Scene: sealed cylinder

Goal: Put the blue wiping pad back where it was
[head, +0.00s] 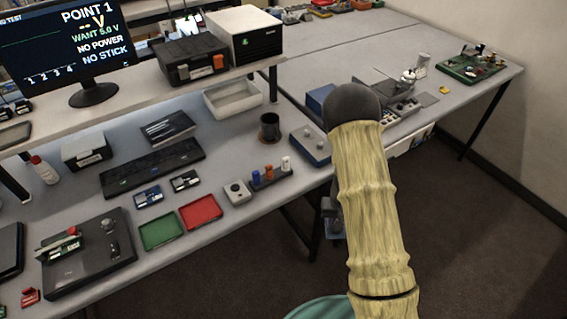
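My arm, in a pale yellow sleeve, crosses the right middle of the head view. My gripper (331,212) shows only in part, beside the sleeve and beyond the bench's front edge. A small blue-grey patch lies just below it; I cannot tell whether this is the blue wiping pad or part of the gripper. The fingers are too small and hidden to read. No other thing is clearly the pad. A blue block (319,98) stands on the bench behind the arm, partly hidden.
A monitor (66,45) stands on the shelf. Open floor lies right of the bench.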

